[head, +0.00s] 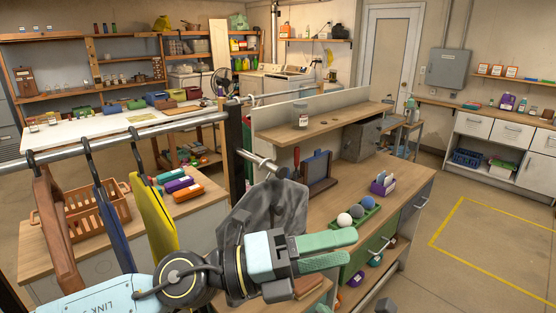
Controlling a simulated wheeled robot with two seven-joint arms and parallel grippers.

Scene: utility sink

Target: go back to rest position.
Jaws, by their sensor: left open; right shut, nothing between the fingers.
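My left gripper (350,248) reaches in from the lower left, over the front of the wooden workbench (318,219). Its two green fingers are apart, with nothing seen between them. A dark grey cloth or bag (262,212) hangs just behind the gripper and is partly hidden by it. My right gripper does not clearly show.
A rail (110,134) with hangers crosses the left side, close to my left arm. A green tray (366,217) with balls sits on the bench beyond the fingers. A dark post (237,150) stands behind. The yellow-marked floor (490,245) at right is clear.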

